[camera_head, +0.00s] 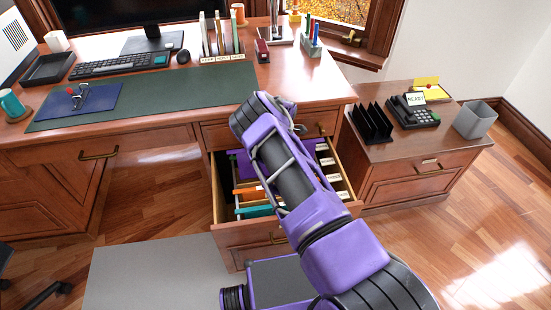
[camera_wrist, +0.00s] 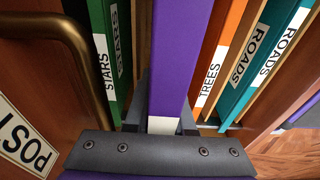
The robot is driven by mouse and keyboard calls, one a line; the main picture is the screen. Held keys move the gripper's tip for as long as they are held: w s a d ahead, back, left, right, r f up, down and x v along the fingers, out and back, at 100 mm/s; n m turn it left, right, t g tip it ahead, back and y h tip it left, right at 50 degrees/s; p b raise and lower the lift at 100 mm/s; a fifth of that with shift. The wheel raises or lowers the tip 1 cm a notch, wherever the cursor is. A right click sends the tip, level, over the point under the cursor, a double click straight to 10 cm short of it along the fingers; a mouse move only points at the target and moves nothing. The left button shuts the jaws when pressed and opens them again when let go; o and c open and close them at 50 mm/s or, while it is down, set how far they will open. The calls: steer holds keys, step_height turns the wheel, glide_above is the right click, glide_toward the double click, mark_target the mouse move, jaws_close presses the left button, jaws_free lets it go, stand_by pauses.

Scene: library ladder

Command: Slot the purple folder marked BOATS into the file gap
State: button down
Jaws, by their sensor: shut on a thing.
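The purple folder (camera_wrist: 180,55) fills the middle of the wrist view. My gripper (camera_wrist: 163,112) is shut on it. A strip of its white label shows between the jaws, but no word can be read. The folder stands between a green folder (camera_wrist: 122,55) marked STARS on the left and an orange folder (camera_wrist: 228,35) marked TREES on the right, so it lines up with the file gap there. How deep it sits is hidden. In the head view the open drawer (camera_head: 226,206) holds several folders, and my arm covers the gripper.
Teal folders (camera_wrist: 290,42) marked ROADS stand right of TREES. A desk with a green mat (camera_head: 150,97) stands above the drawer. A side cabinet (camera_head: 425,172) is at the right.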

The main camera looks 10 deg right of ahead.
steer(key=shift+f, duration=1.25)
steer(key=c, duration=0.7)
jaws_free()
steer(key=r+p, duration=0.1)
steer(key=r, duration=0.4)
steer(key=d+r+p, duration=0.1)
steer(key=r, duration=0.5)
steer(key=d+r+p, duration=0.1)
steer(key=r, duration=0.5)
steer(key=shift+d+r, duration=0.1)
steer(key=shift+r, duration=0.1)
